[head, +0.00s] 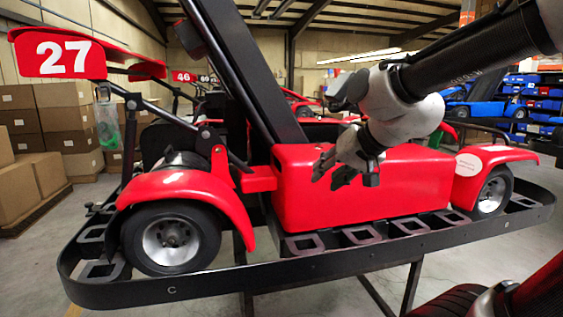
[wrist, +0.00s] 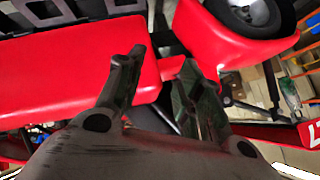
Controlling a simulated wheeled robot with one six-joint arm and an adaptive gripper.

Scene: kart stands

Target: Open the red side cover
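The red side cover (head: 415,185) is a long, smooth box along the kart's near side, between the two wheels. It sits in place with no visible gap. In the wrist view, the side cover (wrist: 60,75) fills the left side. My gripper (head: 343,180) is in front of the cover's left half in the head view and hides part of it. In the wrist view, my gripper (wrist: 162,60) has its fingers spread with nothing between them. I cannot tell whether a finger touches the cover.
A red fender (head: 190,188) and wheel (head: 170,238) are at the left, another wheel (head: 493,192) at the right. Cardboard boxes (head: 65,120) stand behind. A dark tyre (head: 448,302) is lower right.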

